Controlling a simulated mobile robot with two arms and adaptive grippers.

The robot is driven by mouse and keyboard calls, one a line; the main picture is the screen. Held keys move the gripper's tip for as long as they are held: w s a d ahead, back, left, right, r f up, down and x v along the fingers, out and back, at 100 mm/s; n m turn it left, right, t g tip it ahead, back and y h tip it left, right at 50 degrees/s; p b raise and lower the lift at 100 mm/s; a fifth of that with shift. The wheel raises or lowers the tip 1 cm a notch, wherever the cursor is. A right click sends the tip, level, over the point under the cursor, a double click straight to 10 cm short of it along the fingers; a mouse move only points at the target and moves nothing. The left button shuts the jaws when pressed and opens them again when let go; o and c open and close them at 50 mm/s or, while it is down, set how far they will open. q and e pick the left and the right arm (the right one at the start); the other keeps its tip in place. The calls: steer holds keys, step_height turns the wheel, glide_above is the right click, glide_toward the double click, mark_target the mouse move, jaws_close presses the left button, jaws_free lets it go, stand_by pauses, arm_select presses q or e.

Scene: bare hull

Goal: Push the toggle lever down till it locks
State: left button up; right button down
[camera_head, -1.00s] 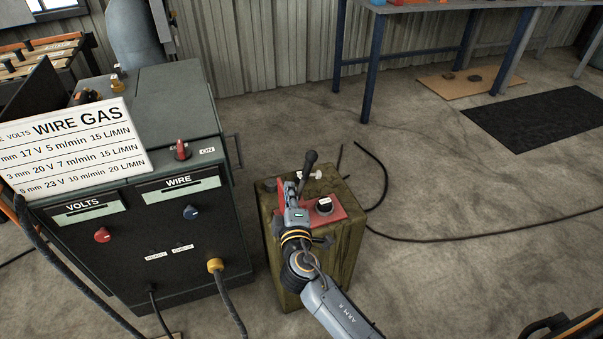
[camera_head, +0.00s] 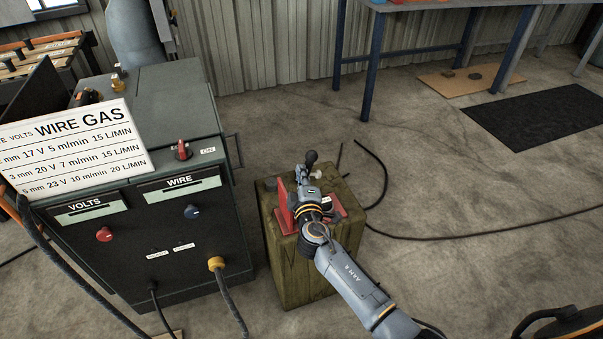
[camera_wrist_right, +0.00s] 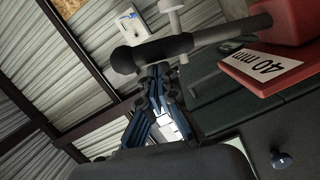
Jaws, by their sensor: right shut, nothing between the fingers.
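The toggle lever (camera_head: 311,157) is a dark handle with a round knob, standing up at the far side of the red clamp (camera_head: 283,210) on top of a worn green-brown block (camera_head: 290,265). In the wrist view the lever (camera_wrist_right: 190,42) crosses the top, its knob at the left and its other end at the red clamp body (camera_wrist_right: 292,20). My right gripper (camera_head: 307,172) is shut and empty over the clamp, close to the lever and hiding much of it. In the wrist view its fingertips (camera_wrist_right: 158,72) are just below the lever; I cannot tell whether they touch. My left gripper is out of view.
A dark welding machine (camera_head: 175,240) with knobs and a sign stands left of the block. A blue-legged table (camera_head: 372,60) is behind. A black cable (camera_head: 480,235) lies on the floor. The floor right of the block is mostly clear.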

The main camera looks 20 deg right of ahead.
steer(key=shift+d, duration=0.1)
steer(key=shift+d+m, duration=0.25)
steer(key=shift+m, duration=0.05)
steer(key=shift+d, duration=0.15)
steer(key=shift+d+f+m, duration=0.15)
steer(key=shift+d+m, duration=0.65)
steer(key=shift+d, duration=0.1)
steer(key=d+f+m+g+y, duration=0.1)
steer(key=d+f+m+y, duration=0.2)
steer(key=d+f+m, duration=0.6)
steer(key=shift+w+d+f+g+y, duration=0.2)
steer(key=shift+d+f+g+y, duration=0.1)
steer(key=shift+f, duration=0.2)
